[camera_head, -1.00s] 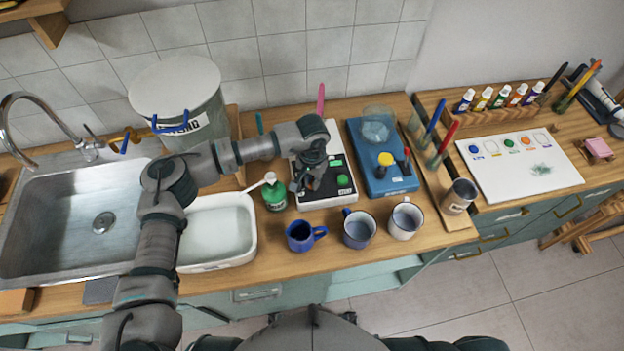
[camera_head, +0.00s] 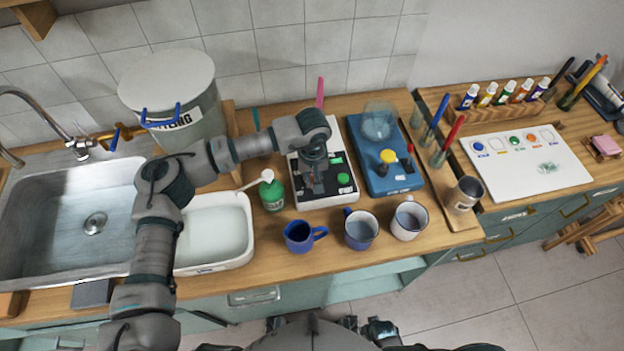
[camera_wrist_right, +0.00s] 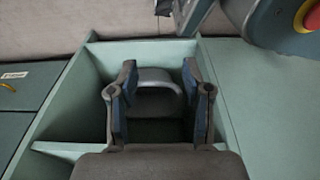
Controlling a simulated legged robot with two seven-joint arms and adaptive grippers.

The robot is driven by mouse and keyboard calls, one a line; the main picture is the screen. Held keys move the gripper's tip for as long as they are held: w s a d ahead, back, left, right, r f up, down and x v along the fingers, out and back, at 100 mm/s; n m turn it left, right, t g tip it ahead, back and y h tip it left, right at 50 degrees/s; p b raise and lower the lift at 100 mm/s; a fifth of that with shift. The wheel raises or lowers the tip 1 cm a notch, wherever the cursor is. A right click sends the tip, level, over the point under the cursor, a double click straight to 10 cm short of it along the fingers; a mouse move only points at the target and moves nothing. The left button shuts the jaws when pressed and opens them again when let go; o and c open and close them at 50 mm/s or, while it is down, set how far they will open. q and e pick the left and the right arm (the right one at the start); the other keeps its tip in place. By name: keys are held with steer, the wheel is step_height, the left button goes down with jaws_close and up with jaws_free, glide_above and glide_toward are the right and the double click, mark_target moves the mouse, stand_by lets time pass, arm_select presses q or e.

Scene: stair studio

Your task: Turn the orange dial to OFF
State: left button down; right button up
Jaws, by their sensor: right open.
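A white box with a dark panel (camera_head: 336,194) stands on the wooden counter, with a green button (camera_head: 344,178) and a small lit green display (camera_head: 337,160). My left gripper (camera_head: 316,190) points down over the left part of this panel. I cannot tell whether it touches the panel or how wide its fingers are. No orange dial shows; the gripper and arm cover part of the panel. My right gripper (camera_wrist_right: 161,78) is open in the right wrist view, above a teal open compartment, with a grey rounded shape (camera_wrist_right: 153,82) beyond its fingers.
A blue device (camera_head: 386,179) with a yellow knob (camera_head: 388,156) stands right of the box. A green bottle (camera_head: 271,194) is at its left. A blue mug (camera_head: 298,238) and two grey-white mugs (camera_head: 360,230) line the front edge. A sink (camera_head: 60,215) lies left.

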arm_select(q)
steer(key=n+b, duration=0.1)
steer(key=n, duration=0.3)
steer(key=shift+w+d+n, duration=0.1)
steer(key=shift+n, duration=0.2)
steer(key=n, duration=0.2)
steer(key=shift+n+b, duration=0.3)
steer(key=shift+b, duration=0.05)
steer(key=shift+w+d+n, duration=0.1)
steer(key=shift+n, duration=0.9)
steer(key=n, duration=0.3)
steer(key=shift+w+r+n, duration=0.1)
steer(key=shift+n, duration=0.2)
steer(key=n, duration=0.3)
steer(key=shift+w+n, duration=0.1)
steer(key=shift+n, duration=0.2)
steer(key=n, duration=0.3)
steer(key=shift+w+n, duration=0.1)
steer(key=shift+n, duration=0.8)
arm_select(e)
steer(key=shift+w+a+r, duration=0.1)
steer(key=shift+w+r, duration=0.55)
steer(key=shift+r, duration=0.3)
steer(key=shift+w+r, duration=0.6)
steer(key=shift+r, duration=0.35)
